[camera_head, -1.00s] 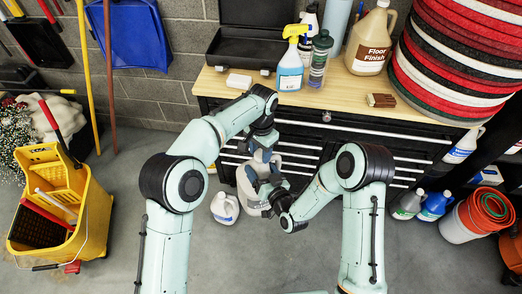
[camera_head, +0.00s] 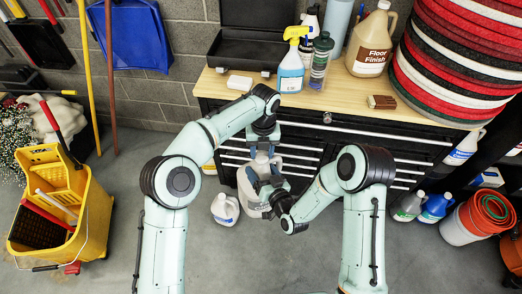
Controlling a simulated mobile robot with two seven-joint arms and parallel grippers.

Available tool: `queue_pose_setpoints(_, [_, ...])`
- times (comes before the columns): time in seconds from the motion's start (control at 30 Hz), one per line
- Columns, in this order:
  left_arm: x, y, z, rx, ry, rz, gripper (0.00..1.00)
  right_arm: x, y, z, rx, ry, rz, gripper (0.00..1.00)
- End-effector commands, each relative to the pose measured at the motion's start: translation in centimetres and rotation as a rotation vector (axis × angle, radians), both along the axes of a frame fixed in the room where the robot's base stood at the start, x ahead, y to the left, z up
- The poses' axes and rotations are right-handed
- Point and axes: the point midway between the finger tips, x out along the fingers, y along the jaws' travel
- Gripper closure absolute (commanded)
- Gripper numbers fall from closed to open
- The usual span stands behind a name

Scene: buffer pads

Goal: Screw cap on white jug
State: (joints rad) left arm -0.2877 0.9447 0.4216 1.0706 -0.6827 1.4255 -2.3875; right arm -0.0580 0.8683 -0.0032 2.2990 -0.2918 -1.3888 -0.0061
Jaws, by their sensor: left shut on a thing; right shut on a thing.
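The white jug (camera_head: 251,203) is upright in front of the black tool cabinet, partly covered by my grippers. My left gripper (camera_head: 262,166) points down over the top of the jug. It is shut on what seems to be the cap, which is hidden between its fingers. My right gripper (camera_head: 267,186) comes from the right and is shut on the upper part of the jug, seemingly at its handle. I cannot tell whether the cap sits on the jug's neck or how far it is turned.
A smaller white jug (camera_head: 225,209) stands on the floor just left. The cabinet (camera_head: 405,143) with a wooden top is close behind. A yellow mop bucket (camera_head: 80,215) stands at the left, and bottles and a stack of orange buckets (camera_head: 487,211) at the right. The front floor is clear.

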Motion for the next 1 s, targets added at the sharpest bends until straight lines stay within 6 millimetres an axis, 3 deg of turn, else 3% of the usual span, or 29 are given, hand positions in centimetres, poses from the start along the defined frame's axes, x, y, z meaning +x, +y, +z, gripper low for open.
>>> queue_pose_setpoints(0.1, [0.24,0.01,0.13,-0.010,0.000,-0.254,0.82,0.02,0.17,0.29,0.004,-0.007,0.004,1.00])
queue_pose_setpoints(0.3, [0.20,-0.14,0.17,-0.019,0.007,-0.554,0.82,0.00,0.19,0.28,0.003,-0.006,0.005,1.00])
queue_pose_setpoints(0.67, [0.19,-0.19,0.20,-0.020,0.008,-0.617,0.82,-0.04,0.23,0.25,0.003,-0.006,0.006,1.00])
queue_pose_setpoints(0.7, [0.19,-0.20,0.20,-0.020,0.008,-0.617,0.51,-0.04,0.24,0.25,0.003,-0.006,0.006,1.00])
queue_pose_setpoints(0.77, [0.17,-0.20,0.19,-0.020,0.009,-0.617,0.32,-0.04,0.24,0.25,0.003,-0.006,0.006,1.00])
queue_pose_setpoints(1.0, [0.05,-0.22,0.10,-0.021,0.013,-0.617,0.29,0.07,0.19,0.37,0.003,-0.009,0.004,1.00])
